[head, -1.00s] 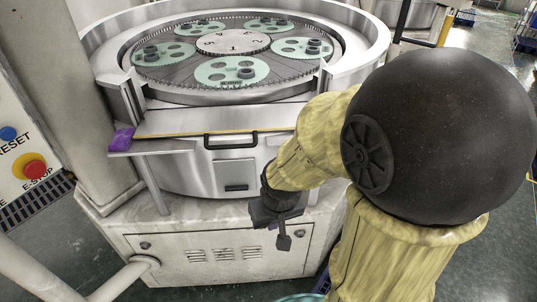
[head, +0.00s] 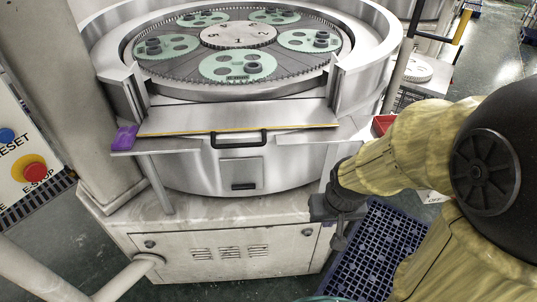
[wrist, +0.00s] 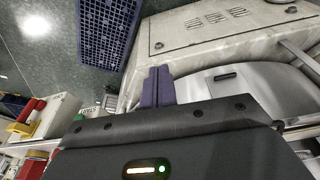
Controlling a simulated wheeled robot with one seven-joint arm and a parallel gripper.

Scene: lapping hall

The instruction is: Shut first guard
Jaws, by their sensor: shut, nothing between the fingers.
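The machine's front guard (head: 235,117) is a bare metal panel with a yellow front edge and a black bar handle (head: 238,138). It lies folded down, and the front of the round metal wall (head: 372,62) is open above it. My gripper (head: 339,240) is at the right front corner of the machine, lower than the handle and to its right, touching nothing that I can see. In the wrist view its dark purple fingers (wrist: 158,87) are together and empty. The pale machine base (wrist: 215,35) shows beyond them.
A purple block (head: 125,137) sits at the guard's left end. A dark blue grid crate (head: 372,255) is on the floor right of the base (head: 225,250). A panel with an E-stop (head: 34,168) stands at left. Green toothed discs (head: 238,66) lie on the plate.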

